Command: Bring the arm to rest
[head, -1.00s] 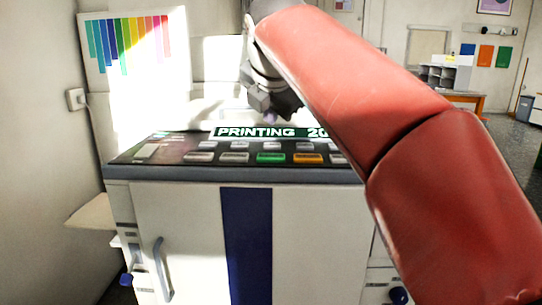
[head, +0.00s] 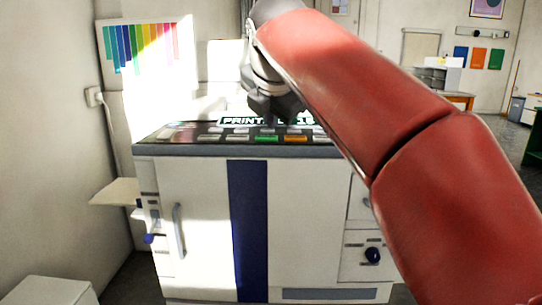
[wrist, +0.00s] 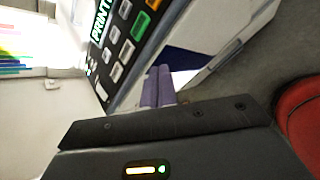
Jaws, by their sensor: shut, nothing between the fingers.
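My gripper is shut and empty. In the wrist view its two purple-grey fingers (wrist: 158,87) lie together, with the printer panel beyond them. In the head view my red arm reaches from the lower right up to the top middle, and the dark wrist (head: 272,100) hangs in front of the printer (head: 310,200). The fingertips are hard to make out there. The printer's sloped top has grey, green and orange buttons, and a lit "PRINTING" display (head: 240,121) that my wrist and arm partly cover.
A paper tray (head: 117,192) sticks out from the printer's left side. A white box (head: 48,290) stands at the lower left. A colour chart (head: 145,48) hangs on the wall. Floor shows on the right, with a desk (head: 460,100) at the back.

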